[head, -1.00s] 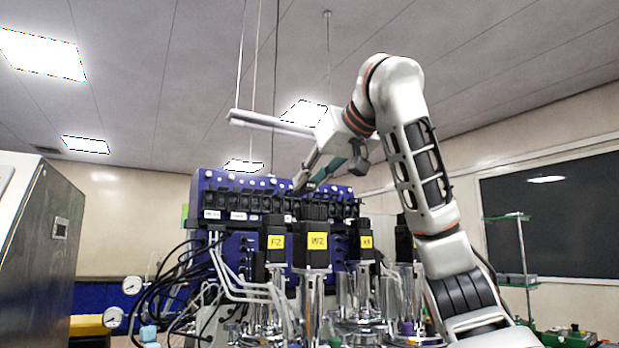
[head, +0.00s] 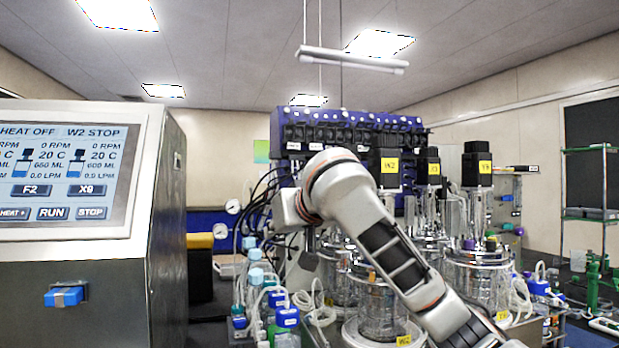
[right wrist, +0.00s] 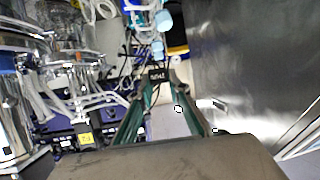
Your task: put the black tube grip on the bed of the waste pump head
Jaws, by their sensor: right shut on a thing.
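My right gripper (right wrist: 157,84) is shut on a small black tube grip (right wrist: 157,75) with a white-lettered label, at the top middle of the right wrist view. In the head view my right arm reaches in from the lower right, and its gripper is largely hidden behind the wrist. The blue pump rack (head: 282,128) stands at the back, with a row of black pump heads (head: 345,133) along it. I cannot tell which one is the waste pump head. My arm and the black motors cover part of the rack. My left gripper is not in view.
A steel control cabinet (head: 166,225) with a screen (head: 65,180) fills the left. Glass vessels with black motors (head: 477,165) stand at the right. Bottles with blue caps (head: 256,276), loose tubes and black cables crowd the space below the rack.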

